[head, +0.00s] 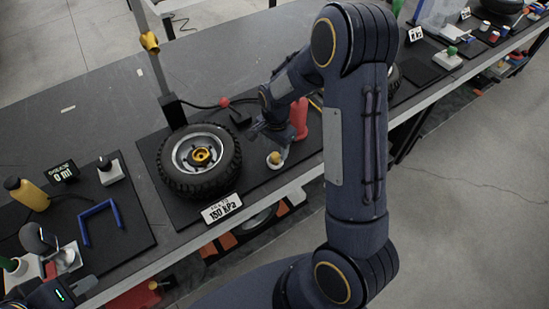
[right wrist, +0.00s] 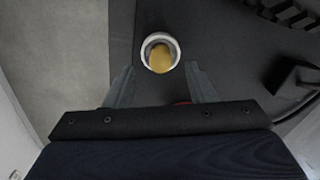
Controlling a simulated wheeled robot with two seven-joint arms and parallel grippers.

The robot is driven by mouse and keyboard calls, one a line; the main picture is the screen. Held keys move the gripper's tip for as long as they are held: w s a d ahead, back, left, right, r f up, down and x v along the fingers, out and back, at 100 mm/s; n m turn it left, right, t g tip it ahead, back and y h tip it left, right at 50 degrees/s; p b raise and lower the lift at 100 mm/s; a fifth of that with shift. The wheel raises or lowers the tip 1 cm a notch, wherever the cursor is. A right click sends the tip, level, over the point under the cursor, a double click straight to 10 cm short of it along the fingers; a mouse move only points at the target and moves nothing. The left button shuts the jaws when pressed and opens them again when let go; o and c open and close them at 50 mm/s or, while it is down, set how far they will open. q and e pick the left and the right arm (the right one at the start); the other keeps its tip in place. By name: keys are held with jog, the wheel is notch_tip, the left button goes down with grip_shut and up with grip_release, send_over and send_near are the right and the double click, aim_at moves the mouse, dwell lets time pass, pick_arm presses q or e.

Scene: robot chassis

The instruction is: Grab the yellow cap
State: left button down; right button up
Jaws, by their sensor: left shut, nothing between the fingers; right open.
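The yellow cap (head: 275,157) stands in a small white round holder on the dark mat, right of the wheel. In the right wrist view the cap (right wrist: 161,58) sits inside the white ring, centred between the fingertips. My right gripper (head: 277,139) is just above and behind the cap in the head view. Its fingers (right wrist: 159,68) are open on either side of the cap, with nothing held; whether they are down at cap height I cannot tell. My left gripper (head: 85,286) is at the lower left edge, shut and empty, far from the cap.
A black-tyred wheel (head: 197,190) lies left of the cap, with a 150 kPa sign (head: 222,208) in front. A red object (head: 300,117) stands close behind my right gripper. A post (head: 155,65) rises behind the wheel. A blue handle (head: 84,225) lies on the left mat.

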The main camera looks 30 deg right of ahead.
aim_at(275, 155)
notch_tip(275, 155, down, 4)
jog(key=shift+r, duration=0.25)
jog(key=shift+a, duration=0.1)
grip_shut()
jog(key=shift+r, duration=0.15)
